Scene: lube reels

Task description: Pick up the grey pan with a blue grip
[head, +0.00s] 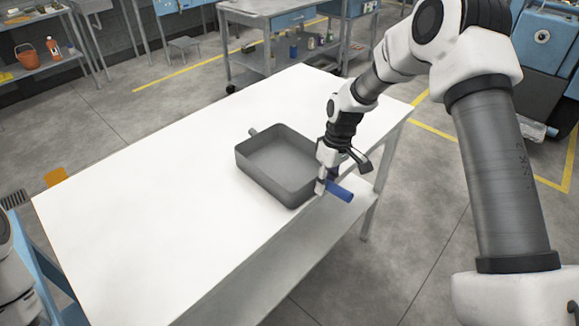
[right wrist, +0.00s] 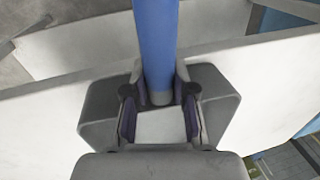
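The grey pan (head: 243,165) is a deep rectangular tray resting on the white table, near its right edge. Its blue grip (head: 341,191) juts out past the table edge toward the lower right. My right gripper (head: 323,184) is at the grip, near the pan wall. The gripper hides part of the grip in the head view. My left gripper is out of view.
The white table (head: 140,180) is bare to the left of the pan. A workbench (head: 262,22) with small bottles stands beyond it. A shelf with an orange bucket (head: 26,54) is at the far left. A blue machine (head: 547,65) stands at the right.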

